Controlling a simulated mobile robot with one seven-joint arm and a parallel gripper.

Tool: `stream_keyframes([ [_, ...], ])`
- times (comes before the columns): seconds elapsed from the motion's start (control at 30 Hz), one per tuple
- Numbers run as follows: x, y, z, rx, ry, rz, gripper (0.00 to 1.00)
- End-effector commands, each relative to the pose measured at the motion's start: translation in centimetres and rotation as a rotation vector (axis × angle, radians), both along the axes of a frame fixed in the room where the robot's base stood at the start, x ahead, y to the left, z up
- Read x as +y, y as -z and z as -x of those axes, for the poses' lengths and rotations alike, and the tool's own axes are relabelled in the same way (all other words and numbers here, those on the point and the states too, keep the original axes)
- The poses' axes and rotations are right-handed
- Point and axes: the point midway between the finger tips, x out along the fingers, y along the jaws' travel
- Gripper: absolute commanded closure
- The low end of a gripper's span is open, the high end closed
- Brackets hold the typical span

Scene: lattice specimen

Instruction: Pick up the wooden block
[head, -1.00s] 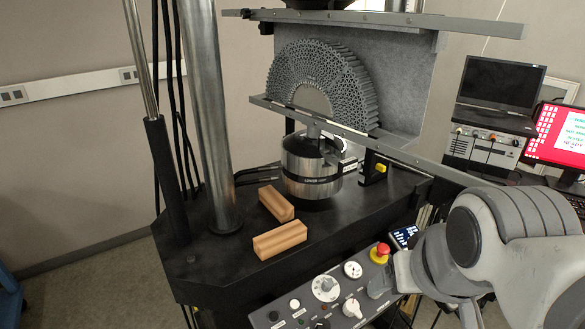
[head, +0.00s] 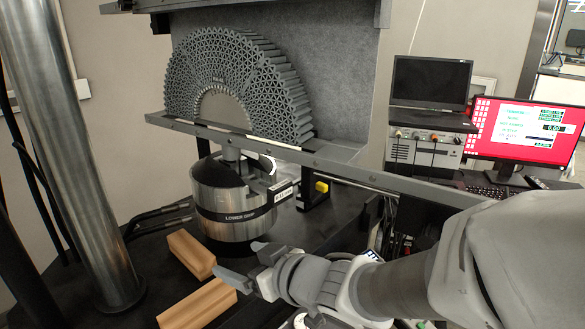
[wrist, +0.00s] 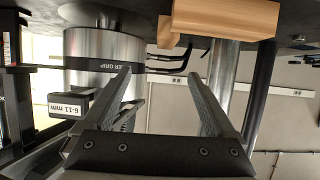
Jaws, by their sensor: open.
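Two wooden blocks lie on the black machine base. The farther block (head: 191,254) is beside the steel lower grip, and the nearer block (head: 198,304) is in front of it, cut by the bottom edge of the head view. My gripper (head: 238,261) is open and empty, just right of the blocks, its fingers pointing left towards them. In the wrist view, which is upside down, my open gripper (wrist: 157,76) has nothing between its fingers. Wood (wrist: 226,18) shows at the top of that view, beyond the fingertips and apart from them.
The steel lower grip (head: 235,205) stands behind the blocks, with a flat rail (head: 330,168) and grey lattice arch (head: 240,80) above. A thick steel column (head: 70,150) rises on the left. Black cables (head: 155,220) run between them. A laptop and red-edged monitor (head: 530,128) are at right.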

Motion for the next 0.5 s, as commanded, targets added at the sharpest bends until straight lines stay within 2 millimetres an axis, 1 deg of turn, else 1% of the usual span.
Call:
stream_keyframes([
  [0.1,0.9,0.3,0.2,0.006,-0.027,-0.015,0.09],
  [0.33,2.4,0.9,-1.0,0.009,-0.025,-0.016,0.09],
  [0.37,2.7,1.3,-1.2,0.008,-0.025,-0.017,0.09],
  [0.4,3.4,2.0,-1.7,0.005,-0.027,-0.015,0.09],
  [0.5,4.9,2.8,-3.0,0.005,-0.026,-0.017,0.09],
])
